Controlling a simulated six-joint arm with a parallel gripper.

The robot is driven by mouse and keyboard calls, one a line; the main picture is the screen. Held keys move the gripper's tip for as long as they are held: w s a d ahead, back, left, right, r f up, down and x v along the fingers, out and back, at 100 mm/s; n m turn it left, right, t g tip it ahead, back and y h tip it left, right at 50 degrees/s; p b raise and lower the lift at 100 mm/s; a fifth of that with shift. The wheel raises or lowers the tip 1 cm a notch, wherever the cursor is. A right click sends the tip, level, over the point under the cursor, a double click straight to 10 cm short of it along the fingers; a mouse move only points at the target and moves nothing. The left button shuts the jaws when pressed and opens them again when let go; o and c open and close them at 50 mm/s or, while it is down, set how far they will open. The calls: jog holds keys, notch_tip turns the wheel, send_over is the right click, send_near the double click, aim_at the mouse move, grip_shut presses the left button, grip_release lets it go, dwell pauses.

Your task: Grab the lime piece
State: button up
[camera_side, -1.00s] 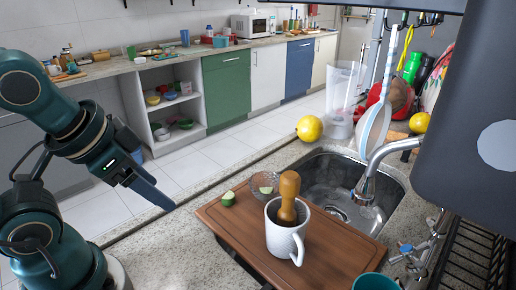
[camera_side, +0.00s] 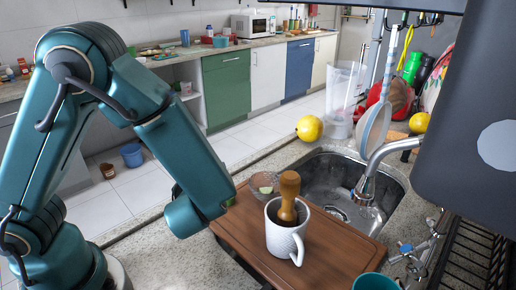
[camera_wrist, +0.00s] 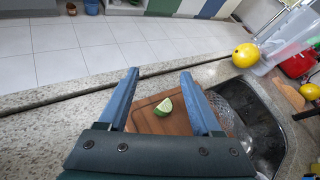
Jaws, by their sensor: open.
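The lime piece (camera_wrist: 163,106), a green wedge with a pale cut face, lies on the brown cutting board (camera_wrist: 150,122) in the wrist view. My gripper (camera_wrist: 159,72) is open, with its two blue fingers spread and the lime piece showing between them. The fingers do not touch it in that view. In the side view my arm covers most of the lime piece and hides the fingers. The cutting board also shows there (camera_side: 325,262).
A white mug (camera_side: 283,241) with a wooden pestle (camera_side: 289,196) stands on the board. A glass bowl (camera_side: 262,190) with a pale green piece in it is near the board's far edge. The sink (camera_side: 335,178) and faucet (camera_side: 372,165) are to the right.

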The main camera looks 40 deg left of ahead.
aim_at(229, 207)
jog(key=d+f+m+t, duration=0.1)
jog(key=d+f+m, duration=0.1)
jog(key=d+f+m+h, duration=0.1)
jog(key=d+f+m, duration=0.1)
jog(key=m, duration=0.1)
jog(key=shift+w+f+t, duration=0.15)
jog(key=shift+f+t, duration=0.25)
jog(key=shift+d+f+m, duration=0.3)
jog(key=shift+f, duration=0.15)
jog(key=shift+h, duration=0.3)
jog(key=shift+x, duration=2.35)
jog(key=shift+r, duration=0.1)
grip_shut()
